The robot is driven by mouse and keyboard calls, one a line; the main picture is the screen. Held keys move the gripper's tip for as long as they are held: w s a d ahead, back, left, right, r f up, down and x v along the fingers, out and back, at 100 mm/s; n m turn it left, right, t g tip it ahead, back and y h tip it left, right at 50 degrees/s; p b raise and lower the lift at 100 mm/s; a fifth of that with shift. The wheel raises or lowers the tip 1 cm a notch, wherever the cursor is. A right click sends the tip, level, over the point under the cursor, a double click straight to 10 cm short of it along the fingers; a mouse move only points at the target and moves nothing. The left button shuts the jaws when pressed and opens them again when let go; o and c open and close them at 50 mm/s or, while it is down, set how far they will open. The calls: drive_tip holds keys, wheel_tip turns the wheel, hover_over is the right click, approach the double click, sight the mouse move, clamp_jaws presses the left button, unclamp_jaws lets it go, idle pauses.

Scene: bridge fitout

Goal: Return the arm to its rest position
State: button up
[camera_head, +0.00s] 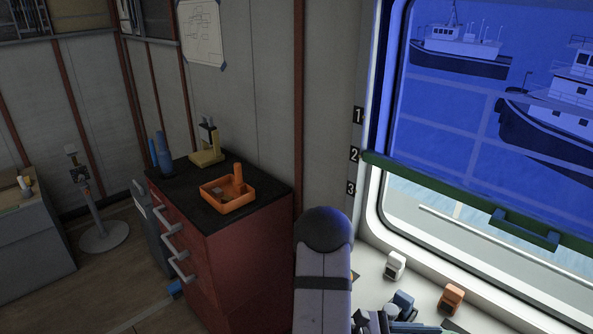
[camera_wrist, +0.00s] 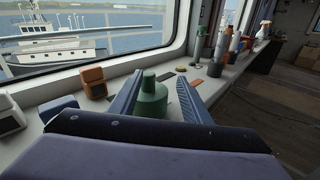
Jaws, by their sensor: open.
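My gripper (camera_wrist: 158,88) shows in the wrist view with its two blue fingers spread apart. A green, bottle-like object (camera_wrist: 149,100) shows between the fingers; I see no finger closed on it, and its lower part is partly hidden by my gripper's body. I cannot tell how far it is from the fingers. In the head view, my arm rises at the bottom centre beside the window sill, and its end is largely cut off by the lower edge.
A white block (camera_head: 395,264), a blue block (camera_head: 403,301) and an orange block (camera_head: 452,297) stand on the window sill. Several bottles (camera_wrist: 226,42) line the sill further along. A red cabinet (camera_head: 250,262) bears an orange tray (camera_head: 229,207). A green bar (camera_head: 450,190) crosses the window.

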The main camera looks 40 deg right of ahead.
drive_tip(key=w+a+m+t+y, duration=0.35)
drive_tip(key=w+a, duration=0.45)
drive_tip(key=a, duration=0.4)
drive_tip(key=w+a+m+t+y, duration=0.2)
drive_tip(key=w+a+t+y, duration=0.4)
drive_tip(key=a, duration=0.6)
drive_tip(key=w+a+m+t+y, duration=0.2)
drive_tip(key=w+a+t, duration=0.1)
drive_tip(key=w+a, duration=0.8)
wheel_tip(320, 180, down, 39)
drive_tip(key=s+a+b, duration=0.1)
drive_tip(key=s+b, duration=0.1)
drive_tip(key=b, duration=3.5)
drive_tip(key=shift+s+a+r+b, duration=0.15)
drive_tip(key=shift+s+a+b, duration=0.1)
drive_tip(key=shift+b, duration=0.15)
